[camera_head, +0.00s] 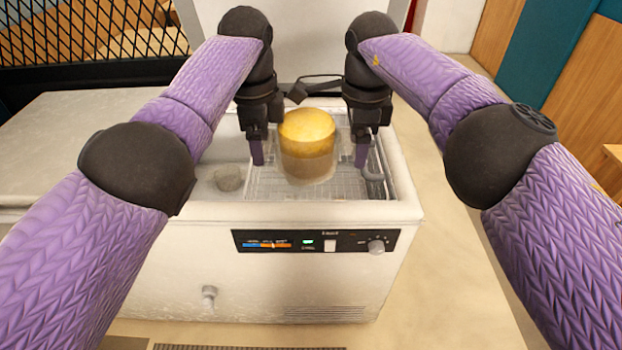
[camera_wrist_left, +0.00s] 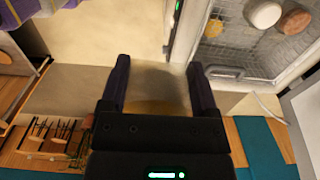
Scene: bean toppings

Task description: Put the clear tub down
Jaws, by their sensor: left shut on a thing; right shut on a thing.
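The clear tub (camera_head: 306,165) has a yellow top and cloudy see-through sides. It is upright between my two grippers, over the open white bath. My left gripper (camera_head: 258,150) is shut on its left side, and my right gripper (camera_head: 363,152) is shut on its right side. In the left wrist view the tub (camera_wrist_left: 160,85) shows as a hazy, yellowish shape between the fingers of my left gripper (camera_wrist_left: 160,75). I cannot tell whether the tub's base touches the wire rack below.
The white bath (camera_head: 215,225) has a raised rim, a front control panel (camera_head: 315,241) and a wire rack (camera_head: 262,187) inside. A small grey lump (camera_head: 228,178) lies at its left. Round pale and brown things (camera_wrist_left: 265,14) show on wire mesh in the wrist view. A pale counter (camera_head: 90,125) is at left.

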